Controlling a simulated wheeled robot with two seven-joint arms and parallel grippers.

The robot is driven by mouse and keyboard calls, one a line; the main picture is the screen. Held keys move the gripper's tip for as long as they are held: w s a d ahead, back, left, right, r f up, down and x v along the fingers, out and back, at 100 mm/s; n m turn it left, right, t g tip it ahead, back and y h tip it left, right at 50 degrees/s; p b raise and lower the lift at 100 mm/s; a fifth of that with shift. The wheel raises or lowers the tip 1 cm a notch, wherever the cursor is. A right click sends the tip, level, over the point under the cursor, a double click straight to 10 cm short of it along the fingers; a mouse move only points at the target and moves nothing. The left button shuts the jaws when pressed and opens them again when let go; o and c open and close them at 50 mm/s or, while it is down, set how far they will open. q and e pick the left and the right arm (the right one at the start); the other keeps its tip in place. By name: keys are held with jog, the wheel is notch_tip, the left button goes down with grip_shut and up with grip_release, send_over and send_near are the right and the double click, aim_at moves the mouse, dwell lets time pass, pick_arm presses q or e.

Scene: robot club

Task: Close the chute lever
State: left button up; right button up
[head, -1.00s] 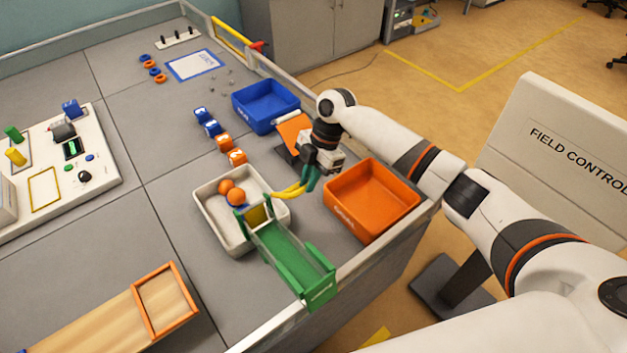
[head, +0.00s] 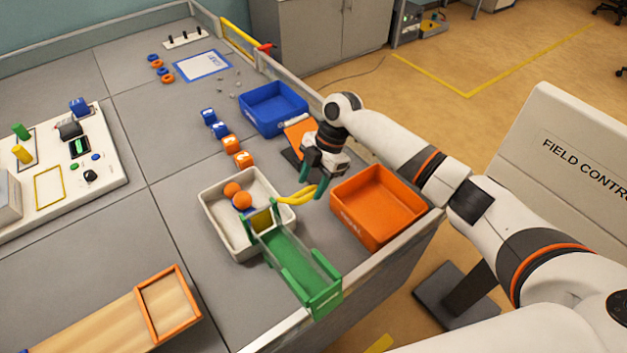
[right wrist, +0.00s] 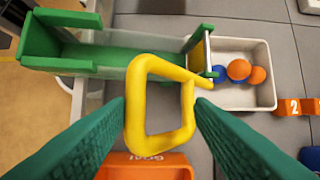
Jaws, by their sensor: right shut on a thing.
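The green chute (head: 292,262) slopes from the table's front edge to the pale tray (head: 214,222). A yellow gate panel (head: 262,220) stands at its tray end. The yellow lever handle (head: 296,199) sticks out from beside the gate toward the right. My right gripper (head: 312,187) has its green fingers on either side of the handle's outer end. In the right wrist view, the looped handle (right wrist: 139,108) fills the space between the fingertips (right wrist: 160,108), and I am shut on it. My left gripper is not in view.
An orange bin (head: 377,208) stands close right of my right gripper. A blue bin (head: 272,108) and several numbered blocks (head: 243,159) lie behind. A wooden ramp (head: 130,318) is at the front left. Grey table left of the tray is clear.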

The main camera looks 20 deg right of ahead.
jog(key=shift+w+r, duration=0.1)
dwell(0.3)
jog(key=b+v, duration=0.2)
jog(key=v, duration=0.9)
jog(key=shift+d+r+b, duration=0.2)
jog(key=shift+r+b, duration=0.1)
jog(key=shift+r, duration=0.1)
